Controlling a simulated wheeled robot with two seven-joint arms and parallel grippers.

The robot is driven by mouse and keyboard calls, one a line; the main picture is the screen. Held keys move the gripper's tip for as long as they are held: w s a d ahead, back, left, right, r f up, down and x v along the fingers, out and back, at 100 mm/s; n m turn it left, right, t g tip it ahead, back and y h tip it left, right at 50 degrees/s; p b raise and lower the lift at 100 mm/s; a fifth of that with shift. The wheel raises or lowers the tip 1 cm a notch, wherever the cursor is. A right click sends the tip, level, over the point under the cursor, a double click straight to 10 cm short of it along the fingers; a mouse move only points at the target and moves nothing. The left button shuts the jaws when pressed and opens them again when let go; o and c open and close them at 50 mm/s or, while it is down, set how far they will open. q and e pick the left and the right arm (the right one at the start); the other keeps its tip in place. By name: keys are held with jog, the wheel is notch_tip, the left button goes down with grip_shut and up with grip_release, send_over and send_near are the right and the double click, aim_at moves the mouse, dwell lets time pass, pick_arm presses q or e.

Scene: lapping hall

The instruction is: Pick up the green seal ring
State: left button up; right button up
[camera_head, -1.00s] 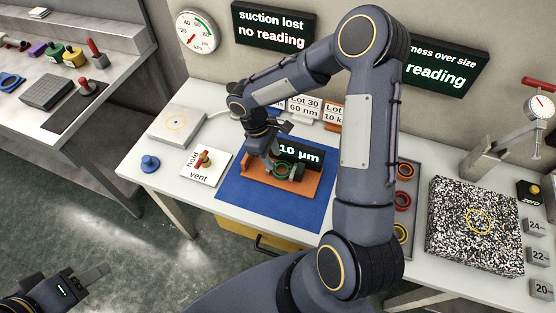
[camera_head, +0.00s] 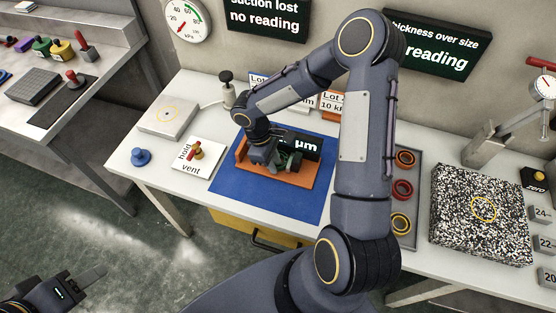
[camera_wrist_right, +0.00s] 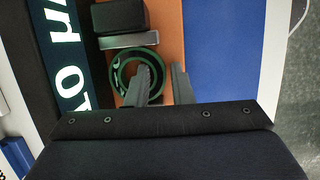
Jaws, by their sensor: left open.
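The green seal ring (camera_wrist_right: 114,77) lies on the orange block (camera_wrist_right: 170,22), beside a black and grey fixture, in the right wrist view. My right gripper (camera_wrist_right: 162,68) is open over it. One finger overlaps the ring's opening and the other is outside its right edge, with the rim between them. I cannot tell whether either finger touches it. In the head view the right gripper (camera_head: 284,163) is low over the orange block and largely hides the ring. My left gripper (camera_head: 88,280) is open and empty at the bottom left, away from the table.
A dark "10 µm" display (camera_wrist_right: 68,60) stands close beside the ring. The block rests on a blue mat (camera_head: 235,190). A tray (camera_head: 407,232) of coloured rings and a speckled plate (camera_head: 470,235) are to the right. A blue knob (camera_head: 140,157) and vent card (camera_head: 187,165) are left.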

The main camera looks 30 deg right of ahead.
aim_at(279, 167)
grip_shut()
jog(key=shift+r, duration=0.1)
jog(key=shift+r, duration=0.25)
notch_tip(279, 167, up, 4)
jog(key=p, duration=0.2)
jog(key=shift+s+a+f+p, duration=0.15)
jog(key=shift+f+p, duration=0.1)
jog(key=shift+p, duration=0.15)
jog(key=s+a+r+p, duration=0.2)
jog(key=s+a+r, duration=0.7)
jog(key=s, duration=0.1)
jog(key=shift+p, duration=0.4)
